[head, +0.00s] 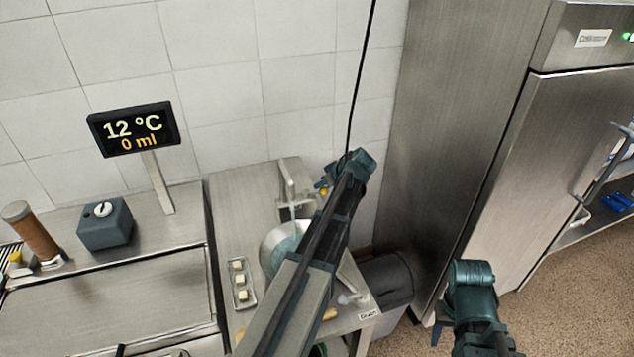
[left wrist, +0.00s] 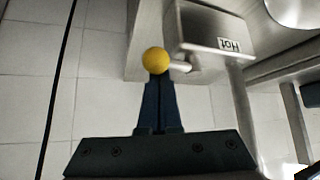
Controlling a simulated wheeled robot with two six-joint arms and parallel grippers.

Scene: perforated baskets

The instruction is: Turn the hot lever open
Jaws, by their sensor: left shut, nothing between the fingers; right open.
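The hot lever (left wrist: 182,66) is a short pale rod with a yellow ball knob (left wrist: 155,60) at its end. It sticks out from the side of the metal tap body (left wrist: 205,25), which carries a HOT label (left wrist: 229,44). The knob also shows small in the head view (head: 323,191), beside the tap (head: 288,180). My left gripper (left wrist: 158,82) is shut and empty, its fingertips right at the knob; I cannot tell whether they touch. My right gripper (head: 468,335) is open, low at the right, far from the tap.
A metal bowl (head: 272,248) stands under the tap, partly hidden by my left arm. A display (head: 134,129) reads 12 °C and 0 ml. A small tray of pale cubes (head: 241,283) lies at the counter's left. A dark bin (head: 388,275) and steel fridge (head: 500,170) stand right.

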